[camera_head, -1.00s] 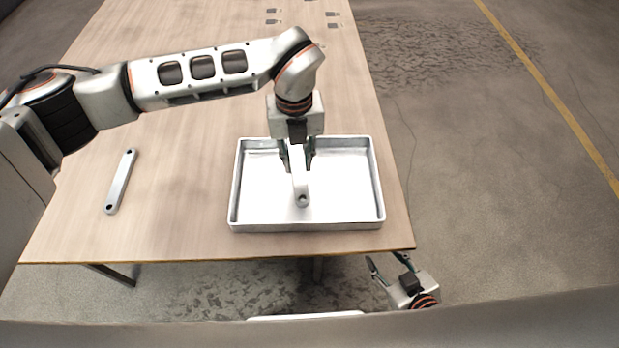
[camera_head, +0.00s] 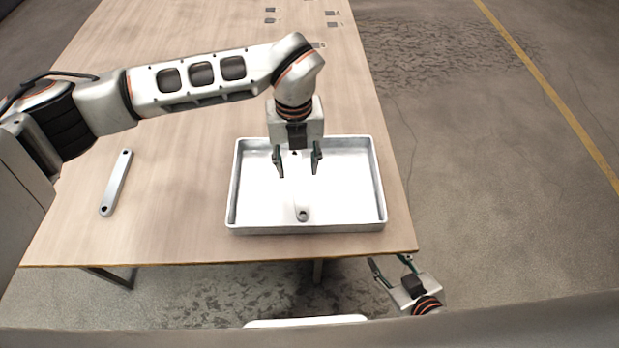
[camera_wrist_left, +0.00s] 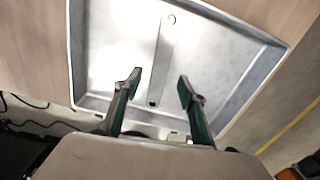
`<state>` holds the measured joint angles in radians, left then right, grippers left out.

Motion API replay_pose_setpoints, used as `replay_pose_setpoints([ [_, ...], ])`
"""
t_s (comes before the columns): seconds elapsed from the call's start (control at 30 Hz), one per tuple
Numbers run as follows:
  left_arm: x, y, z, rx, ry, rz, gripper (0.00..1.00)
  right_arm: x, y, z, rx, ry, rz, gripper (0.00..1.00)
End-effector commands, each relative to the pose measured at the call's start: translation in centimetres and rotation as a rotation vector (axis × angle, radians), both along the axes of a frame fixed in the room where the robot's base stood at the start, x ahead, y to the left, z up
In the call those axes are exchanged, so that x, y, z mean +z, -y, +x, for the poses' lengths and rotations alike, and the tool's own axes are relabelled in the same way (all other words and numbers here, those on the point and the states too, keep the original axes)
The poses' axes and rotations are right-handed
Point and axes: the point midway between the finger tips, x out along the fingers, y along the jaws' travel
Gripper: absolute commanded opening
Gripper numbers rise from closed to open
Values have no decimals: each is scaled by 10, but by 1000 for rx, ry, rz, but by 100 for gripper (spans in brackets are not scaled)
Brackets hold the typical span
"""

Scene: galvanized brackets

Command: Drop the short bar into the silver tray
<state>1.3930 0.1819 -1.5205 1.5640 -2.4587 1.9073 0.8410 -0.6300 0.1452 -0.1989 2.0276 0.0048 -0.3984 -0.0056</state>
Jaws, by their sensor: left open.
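The silver tray (camera_head: 378,205) sits on the wooden table near its front edge. A pale metal bar (camera_head: 301,212), taken as the short bar, lies flat inside the tray; it also shows in the left wrist view (camera_wrist_left: 160,60), with a hole at each end. My left gripper (camera_head: 297,170) is open above the tray and the bar, its two green fingers apart with nothing between them. The left wrist view shows its fingers (camera_wrist_left: 160,82) spread on either side of the bar's near end. My right gripper (camera_head: 391,262) is open and empty, off the table's front right corner.
Another grey bar (camera_head: 117,182) with end holes lies on the table (camera_head: 180,215) left of the tray. Several small grey pieces (camera_head: 333,18) lie at the far end. The table between the left bar and the tray is clear.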

Motion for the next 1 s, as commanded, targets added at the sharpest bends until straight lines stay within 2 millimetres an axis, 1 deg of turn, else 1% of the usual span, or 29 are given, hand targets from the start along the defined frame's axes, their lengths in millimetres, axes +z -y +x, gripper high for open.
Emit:
replay_pose_setpoints([
  [0.17,27,0,2,1,5,-1,41,2,0,3,-3,6,2,41],
  [0.4,77,0,2,1,6,-1,41,3,0,4,-4,9,2,41],
  [0.5,94,0,2,0,6,-1,41,3,0,4,-5,8,2,41],
  [0.6,106,0,1,1,4,-1,41,3,0,4,-4,9,3,41],
  [0.8,117,0,1,0,2,-1,41,4,0,4,-4,9,3,41],
  [1.0,117,0,0,0,1,-1,41,4,0,4,-5,10,2,41],
])
